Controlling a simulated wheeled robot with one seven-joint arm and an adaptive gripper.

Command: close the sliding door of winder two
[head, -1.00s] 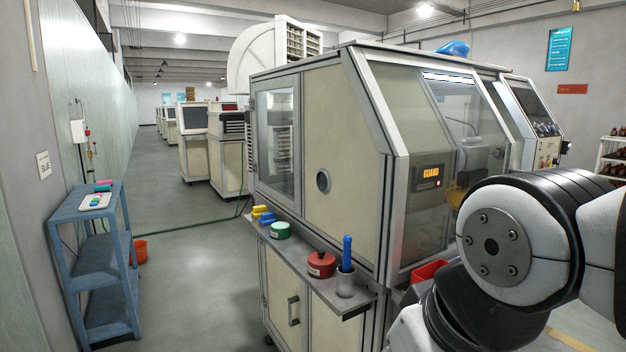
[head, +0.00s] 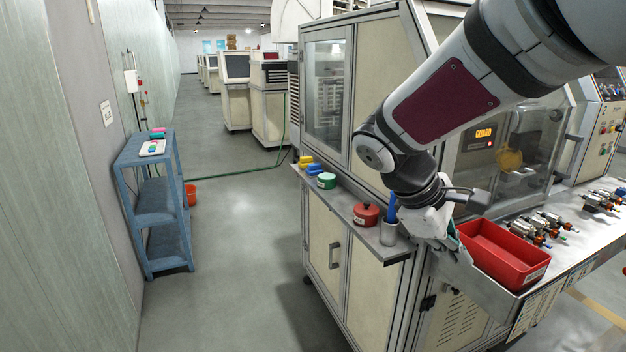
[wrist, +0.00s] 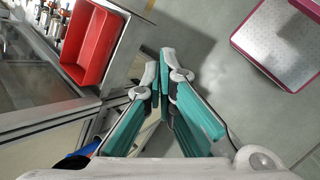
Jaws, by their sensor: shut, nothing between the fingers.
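The winder's clear guard door (head: 535,150), with a dark upright handle (head: 574,138), is on the machine front, right of my forearm in the head view. My arm hides its upper part, and I cannot tell how far it stands open. The lit GUARD panel (head: 484,133) is left of the glass. My gripper (head: 456,247) hangs pointing down at the machine's front corner, beside the red bin and well apart from the door handle. In the wrist view its teal fingers (wrist: 164,62) are together with nothing between them.
A red bin (head: 500,256) and several small armatures (head: 545,226) stand on the front bench. A side shelf (head: 345,205) holds a red tin (head: 366,214) and a cup (head: 389,233) close to my wrist. A blue rack (head: 150,200) stands left; the floor between is clear.

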